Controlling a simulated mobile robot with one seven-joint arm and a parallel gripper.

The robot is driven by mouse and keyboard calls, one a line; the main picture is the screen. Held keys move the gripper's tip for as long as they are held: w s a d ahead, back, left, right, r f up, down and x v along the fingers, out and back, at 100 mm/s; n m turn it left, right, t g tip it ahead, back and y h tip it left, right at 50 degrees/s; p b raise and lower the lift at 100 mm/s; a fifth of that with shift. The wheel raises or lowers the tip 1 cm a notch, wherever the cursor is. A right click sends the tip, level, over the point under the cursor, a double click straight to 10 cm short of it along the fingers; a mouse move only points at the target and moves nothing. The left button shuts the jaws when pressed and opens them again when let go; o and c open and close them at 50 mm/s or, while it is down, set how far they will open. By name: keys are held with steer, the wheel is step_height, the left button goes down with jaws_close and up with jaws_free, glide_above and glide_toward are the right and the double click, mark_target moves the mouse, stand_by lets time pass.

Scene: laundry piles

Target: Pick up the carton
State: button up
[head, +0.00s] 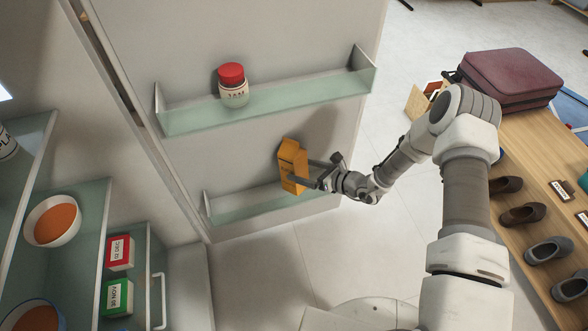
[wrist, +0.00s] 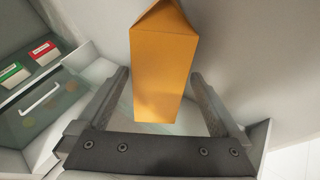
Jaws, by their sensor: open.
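The orange carton (head: 291,166) with a gabled top stands in the lower door shelf of the open fridge, at the centre of the head view. In the wrist view the carton (wrist: 162,65) stands upright between the fingers. My gripper (head: 311,175) is open, with its fingers at either side of the carton. In the wrist view my gripper (wrist: 160,85) shows a gap between each finger and the carton. The carton's lower part is partly hidden by the gripper in the head view.
A jar with a red lid (head: 233,86) stands in the upper door shelf (head: 290,108). The lower shelf's rim (head: 265,200) runs below the carton. Bowls (head: 52,221) and red and green boxes (head: 119,252) sit inside the fridge at left. A wooden shoe bench (head: 530,185) stands at right.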

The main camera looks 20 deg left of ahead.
steer(key=b+x, duration=0.1)
steer(key=x, duration=0.3)
steer(key=shift+a, duration=0.1)
steer(key=shift+r, duration=0.15)
jaws_close()
